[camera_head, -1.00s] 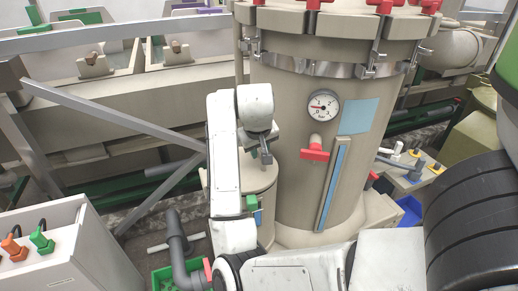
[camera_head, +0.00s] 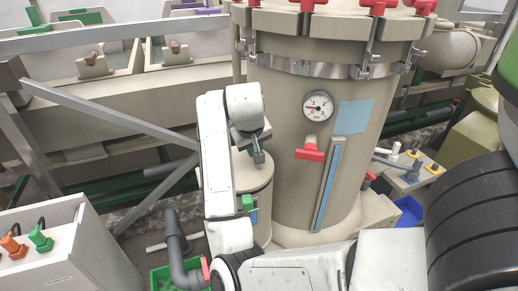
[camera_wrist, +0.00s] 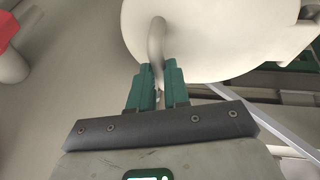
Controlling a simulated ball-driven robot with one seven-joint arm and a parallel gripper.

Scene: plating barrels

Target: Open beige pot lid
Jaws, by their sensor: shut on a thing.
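The beige pot (camera_head: 264,212) is a small cylinder standing against the left side of the large beige vessel. My arm partly hides it. My gripper (camera_head: 259,157) is over the pot's top. In the wrist view the pale beige lid (camera_wrist: 225,35) is a round disc with a curved handle (camera_wrist: 157,38) near its edge. The green fingers of my gripper (camera_wrist: 158,85) are shut on this handle. I cannot tell whether the lid is seated on the pot or lifted.
The large vessel (camera_head: 283,120) has a pressure gauge (camera_head: 318,106) and a red-handled valve (camera_head: 310,154) close to my gripper's right. A green crate (camera_head: 160,281) and grey pipe (camera_head: 174,235) are at lower left. A diagonal metal brace (camera_head: 110,122) is on the left.

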